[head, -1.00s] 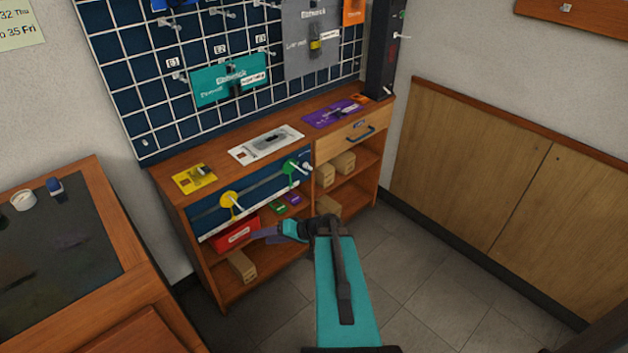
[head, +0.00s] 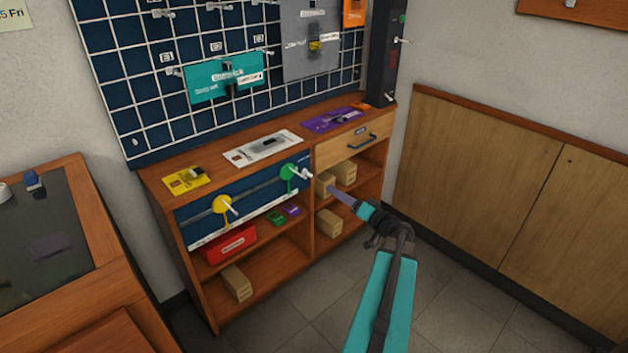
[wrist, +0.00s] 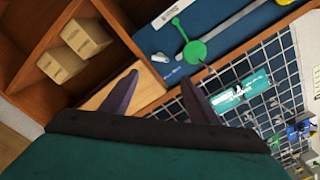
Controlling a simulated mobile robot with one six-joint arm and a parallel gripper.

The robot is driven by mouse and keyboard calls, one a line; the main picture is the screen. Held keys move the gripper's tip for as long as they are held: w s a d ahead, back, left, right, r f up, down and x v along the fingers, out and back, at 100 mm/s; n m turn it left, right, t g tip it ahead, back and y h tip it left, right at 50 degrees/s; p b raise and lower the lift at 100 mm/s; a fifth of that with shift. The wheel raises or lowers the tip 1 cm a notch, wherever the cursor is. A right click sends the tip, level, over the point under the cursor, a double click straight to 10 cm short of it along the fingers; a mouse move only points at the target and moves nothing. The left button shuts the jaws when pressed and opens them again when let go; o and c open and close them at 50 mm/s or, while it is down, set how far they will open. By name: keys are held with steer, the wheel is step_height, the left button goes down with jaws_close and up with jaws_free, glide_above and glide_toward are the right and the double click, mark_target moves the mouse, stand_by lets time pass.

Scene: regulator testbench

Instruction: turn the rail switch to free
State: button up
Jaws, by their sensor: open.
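A blue panel (head: 262,203) on the front of the wooden shelf unit carries a grey rail (head: 255,192). A yellow disc (head: 222,204) and a green disc (head: 289,172) with pegs sit along it. A small white knob (head: 305,173) is at the panel's right end, apart from the green disc in the wrist view (wrist: 160,57); it looks like the rail switch. Its setting and the small lettering beside it are unreadable. My gripper (head: 334,190) is open and empty, in front of the shelf and right of the knob. In the wrist view my two fingers (wrist: 158,78) point towards the panel.
A drawer (head: 352,137) with a dark handle is right of the panel. Cardboard boxes (head: 328,222) stand on the shelves below it. A red box (head: 230,243) lies under the panel. A grid board (head: 215,75) rises behind. The floor in front is clear.

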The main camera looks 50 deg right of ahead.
mark_target(310, 175)
steer(key=shift+w, duration=0.1)
steer(key=w, duration=0.9)
steer(key=w+d, duration=0.1)
steer(key=w, duration=0.3)
steer(key=shift+w, duration=0.35)
steer(key=c, duration=1)
steer(key=shift+s+d, duration=0.1)
steer(key=shift+d, duration=0.25)
steer(key=shift+c, duration=0.2)
steer(key=shift+a+f, duration=0.1)
steer(key=shift+a, duration=0.2)
